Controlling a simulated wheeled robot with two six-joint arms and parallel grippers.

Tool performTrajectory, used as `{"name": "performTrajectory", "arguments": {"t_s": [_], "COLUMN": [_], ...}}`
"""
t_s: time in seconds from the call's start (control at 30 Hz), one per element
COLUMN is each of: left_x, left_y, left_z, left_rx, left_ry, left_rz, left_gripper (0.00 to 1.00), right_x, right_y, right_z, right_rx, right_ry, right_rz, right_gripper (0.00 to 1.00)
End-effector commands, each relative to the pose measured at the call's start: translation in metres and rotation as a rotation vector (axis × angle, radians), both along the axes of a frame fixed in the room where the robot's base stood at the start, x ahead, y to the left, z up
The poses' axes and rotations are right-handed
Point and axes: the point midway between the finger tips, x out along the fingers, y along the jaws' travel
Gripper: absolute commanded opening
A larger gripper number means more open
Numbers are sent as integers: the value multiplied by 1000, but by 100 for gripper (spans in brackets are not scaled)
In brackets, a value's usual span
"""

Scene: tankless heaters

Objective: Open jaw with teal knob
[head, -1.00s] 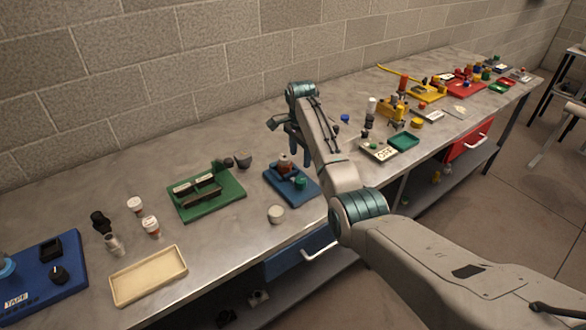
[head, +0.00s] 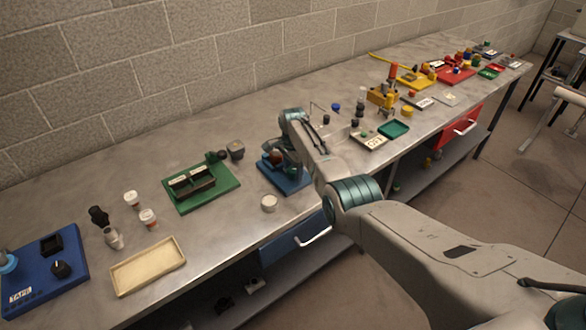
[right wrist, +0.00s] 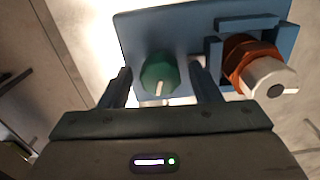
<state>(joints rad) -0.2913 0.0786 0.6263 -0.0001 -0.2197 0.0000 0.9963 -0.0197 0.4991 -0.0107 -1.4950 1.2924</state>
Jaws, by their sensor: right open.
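The teal knob (right wrist: 158,72) stands on a blue baseplate (right wrist: 138,30) in the right wrist view, with a pale mark on it. Beside it on the plate is a blue jaw fixture (right wrist: 247,24) around an orange-brown fitting (right wrist: 238,58) with a white end piece (right wrist: 270,80). My right gripper (right wrist: 162,76) is open, one finger on each side of the knob; I cannot tell if either touches it. In the head view the baseplate (head: 294,184) is partly covered by my right gripper (head: 281,163), which hides the knob. My left gripper is not in view.
A green plate with a dark fixture (head: 201,187) lies left of the blue baseplate, and a round pale container (head: 269,202) stands in front of it. A small teal tray (head: 394,130) and several small parts lie to the right. The front-left bench holds a beige tray (head: 148,266).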

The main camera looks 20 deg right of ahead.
Motion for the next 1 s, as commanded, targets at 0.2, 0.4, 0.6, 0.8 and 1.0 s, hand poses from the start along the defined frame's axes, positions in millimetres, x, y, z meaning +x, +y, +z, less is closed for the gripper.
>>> {"name": "performTrajectory", "arguments": {"t_s": [0.2,0.4,0.6,0.8,1.0], "left_x": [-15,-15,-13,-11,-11], "left_y": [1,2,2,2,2], "left_z": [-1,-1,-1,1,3], "left_rx": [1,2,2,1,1], "left_ry": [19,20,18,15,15], "left_rz": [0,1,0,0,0], "left_gripper": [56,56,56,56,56], "right_x": [0,0,0,0,0], "right_y": [0,0,0,0,0], "right_z": [0,1,1,1,2], "right_rx": [0,0,0,0,1], "right_ry": [0,0,0,0,0], "right_rz": [0,0,18,94,244], "right_gripper": [39,12,12,12,12]}}
